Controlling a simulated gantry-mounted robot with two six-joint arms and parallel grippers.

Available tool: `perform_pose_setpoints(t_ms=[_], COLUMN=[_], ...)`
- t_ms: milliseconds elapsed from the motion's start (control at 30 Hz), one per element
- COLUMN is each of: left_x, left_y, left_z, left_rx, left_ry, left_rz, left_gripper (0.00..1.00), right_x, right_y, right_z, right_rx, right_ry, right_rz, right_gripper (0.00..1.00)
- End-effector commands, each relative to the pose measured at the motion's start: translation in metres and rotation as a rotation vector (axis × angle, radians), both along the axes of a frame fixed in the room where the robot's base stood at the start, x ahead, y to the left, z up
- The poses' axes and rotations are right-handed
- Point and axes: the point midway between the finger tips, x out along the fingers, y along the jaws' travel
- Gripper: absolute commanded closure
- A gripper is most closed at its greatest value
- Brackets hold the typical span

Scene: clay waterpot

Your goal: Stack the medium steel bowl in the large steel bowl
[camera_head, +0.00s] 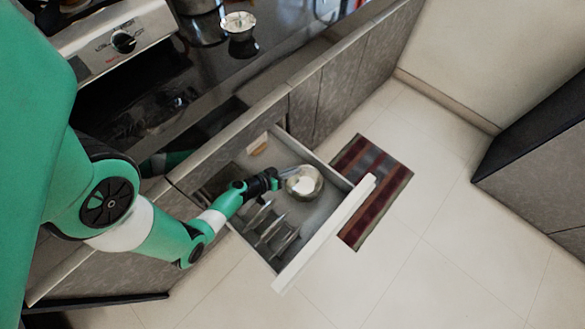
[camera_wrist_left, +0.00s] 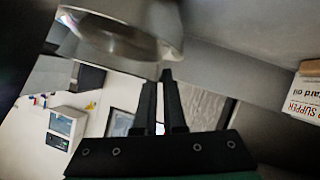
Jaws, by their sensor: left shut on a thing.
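A round steel bowl (camera_head: 305,181) is in the open drawer, toward its right side, with a bright interior. My left gripper (camera_head: 281,176) reaches in over the drawer from the left and is shut on the bowl's near left rim. In the left wrist view the steel bowl (camera_wrist_left: 150,45) fills the upper left, right at the tips of my left gripper (camera_wrist_left: 166,76). I cannot tell whether it is the medium or the large bowl, or whether a second bowl is nested with it. My right gripper is not in view.
The open drawer (camera_head: 333,233) has dividers (camera_head: 279,239) in its front left part. A shiny metal bowl-like thing (camera_head: 239,22) stands on the dark counter, near a partly cut-off pot (camera_head: 197,4). A printed box (camera_wrist_left: 307,92) shows in the left wrist view. A striped rug (camera_head: 375,180) lies beyond the drawer.

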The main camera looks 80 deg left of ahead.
Motion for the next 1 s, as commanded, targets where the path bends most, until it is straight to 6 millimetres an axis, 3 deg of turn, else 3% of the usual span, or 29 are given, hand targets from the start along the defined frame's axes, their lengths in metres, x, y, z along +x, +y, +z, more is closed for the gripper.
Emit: perform_pose_setpoints(t_ms=[700, 733, 867, 1000], left_x=[0.0, 0.0, 0.0, 0.0], left_y=[0.0, 0.0, 0.0, 0.0], left_z=[-0.011, -0.012, -0.012, -0.012], left_rx=[0.0, 0.001, 0.001, 0.0], left_ry=[-0.001, 0.0, 0.0, 0.0], left_rz=[0.0, 0.0, 0.0, 0.0], left_gripper=[1.0, 0.89, 0.65, 0.62], right_x=[0.0, 0.0, 0.0, 0.0], right_y=[0.0, 0.0, 0.0, 0.0], right_z=[0.001, 0.001, 0.001, 0.001], right_rx=[0.0, 0.0, 0.0, 0.0], right_ry=[-0.001, -0.001, -0.001, -0.001], right_rz=[0.0, 0.0, 0.0, 0.0], right_gripper=[0.5, 0.5, 0.5, 0.5])
